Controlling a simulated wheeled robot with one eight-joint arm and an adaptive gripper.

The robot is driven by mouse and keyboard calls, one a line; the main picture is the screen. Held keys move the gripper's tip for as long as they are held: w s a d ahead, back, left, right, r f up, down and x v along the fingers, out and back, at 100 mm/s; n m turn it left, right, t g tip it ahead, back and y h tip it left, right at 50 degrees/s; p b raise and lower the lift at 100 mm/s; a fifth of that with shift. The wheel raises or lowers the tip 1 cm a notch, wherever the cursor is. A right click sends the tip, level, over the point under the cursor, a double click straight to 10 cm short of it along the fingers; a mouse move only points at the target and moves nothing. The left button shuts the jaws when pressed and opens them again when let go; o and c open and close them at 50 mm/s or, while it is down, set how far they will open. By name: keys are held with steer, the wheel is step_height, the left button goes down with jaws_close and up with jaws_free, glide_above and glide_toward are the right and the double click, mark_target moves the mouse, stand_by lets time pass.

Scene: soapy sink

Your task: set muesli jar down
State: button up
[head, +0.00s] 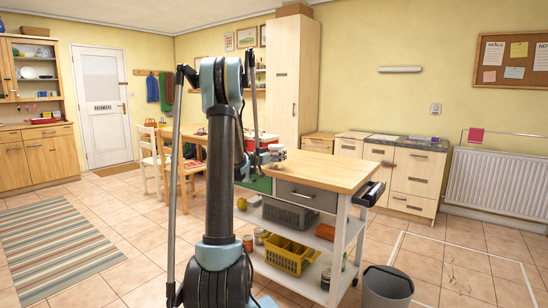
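My arm stands upright in the middle of the head view. My gripper (277,153) is small and far off, beside the back left corner of the trolley's wooden top (335,172). Its fingers are too small to tell whether they are open or shut, or whether they hold anything. I cannot make out a muesli jar for certain. The visible part of the trolley top looks bare.
The lower shelves hold a grey basket (288,213), a yellow caddy (288,254) and several cans. A grey bin (387,287) stands on the floor at the front right.

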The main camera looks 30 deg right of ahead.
steer(key=v, duration=1.1)
steer(key=shift+a, duration=0.3)
